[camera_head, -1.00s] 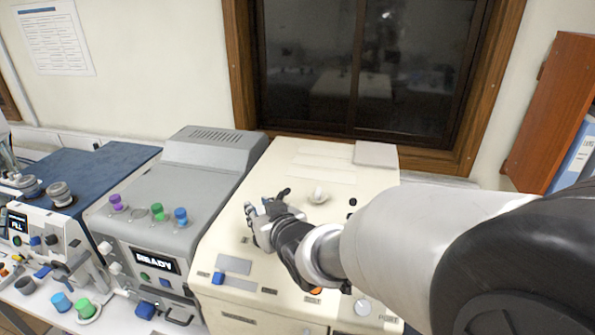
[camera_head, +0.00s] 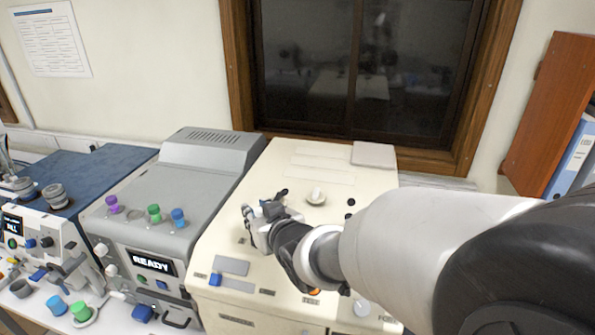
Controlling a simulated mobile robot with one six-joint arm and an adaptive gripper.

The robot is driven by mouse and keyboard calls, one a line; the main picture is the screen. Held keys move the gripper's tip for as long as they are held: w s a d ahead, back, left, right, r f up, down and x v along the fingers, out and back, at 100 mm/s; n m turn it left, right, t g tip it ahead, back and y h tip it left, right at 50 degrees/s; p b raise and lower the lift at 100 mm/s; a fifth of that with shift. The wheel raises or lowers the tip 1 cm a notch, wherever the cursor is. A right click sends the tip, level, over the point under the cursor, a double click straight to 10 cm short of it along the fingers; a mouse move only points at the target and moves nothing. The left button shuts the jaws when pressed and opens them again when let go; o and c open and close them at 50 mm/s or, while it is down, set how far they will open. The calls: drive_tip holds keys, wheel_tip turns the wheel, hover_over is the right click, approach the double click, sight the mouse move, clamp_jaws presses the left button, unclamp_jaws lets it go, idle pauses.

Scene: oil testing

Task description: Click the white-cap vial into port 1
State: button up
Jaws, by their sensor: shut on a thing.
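My gripper (camera_head: 262,215) is above the sloping top of the cream machine (camera_head: 265,175), left of its white round knob (camera_head: 316,195). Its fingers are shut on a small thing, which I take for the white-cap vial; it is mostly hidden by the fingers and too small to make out. I cannot tell whether it touches the panel. Port 1 cannot be made out; my gripper and wrist cover part of the panel.
A grey machine (camera_head: 205,150) reading READY stands left, with purple (camera_head: 112,204), green (camera_head: 154,213) and blue (camera_head: 178,217) caps on top. A blue-topped machine (camera_head: 95,170) is farther left. Loose blue (camera_head: 55,306) and green (camera_head: 82,311) caps lie at front left. A window is behind.

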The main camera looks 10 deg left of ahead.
drive_tip(key=shift+f+b, duration=1.95)
drive_tip(key=shift+b, duration=0.3)
idle(1.2)
drive_tip(key=shift+s+d+f+b, duration=0.2)
drive_tip(key=shift+f+b, duration=0.2)
drive_tip(key=shift+f, duration=0.25)
idle(0.6)
drive_tip(key=o, duration=1)
drive_tip(key=shift+a, duration=0.15)
drive_tip(key=shift+c, duration=0.2)
drive_tip(key=shift+o, duration=0.6)
drive_tip(key=shift+w+f, duration=0.1)
